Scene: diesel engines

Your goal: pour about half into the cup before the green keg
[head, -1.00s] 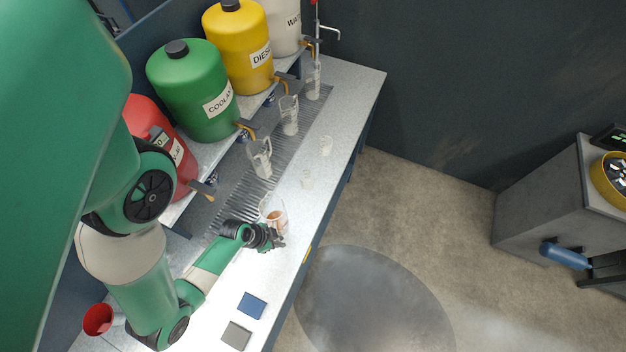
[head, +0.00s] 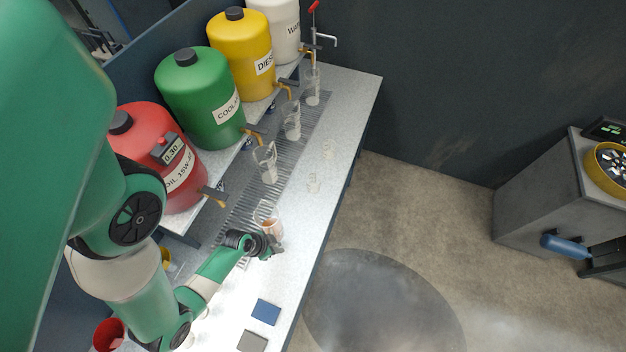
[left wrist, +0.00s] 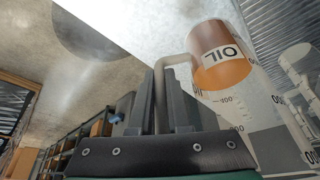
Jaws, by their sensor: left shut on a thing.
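My left gripper (head: 274,248) is shut on the handle of a clear jug (head: 268,224) with brownish-orange liquid in it. In the left wrist view the handle runs between the fingers (left wrist: 160,95), and the jug (left wrist: 222,60) carries an OIL label. I cannot tell how far the jug tilts or if it touches the bench. The green COOLANT keg (head: 199,97) stands on the raised shelf. A clear measuring jug (head: 265,163) stands on the grating before its tap. My right gripper is out of view.
A red oil keg (head: 165,150), a yellow diesel keg (head: 238,50) and a white water keg (head: 277,22) share the shelf. More measuring jugs stand at the yellow keg (head: 291,122) and white keg (head: 312,85). A blue pad (head: 265,312) lies near the bench's front edge.

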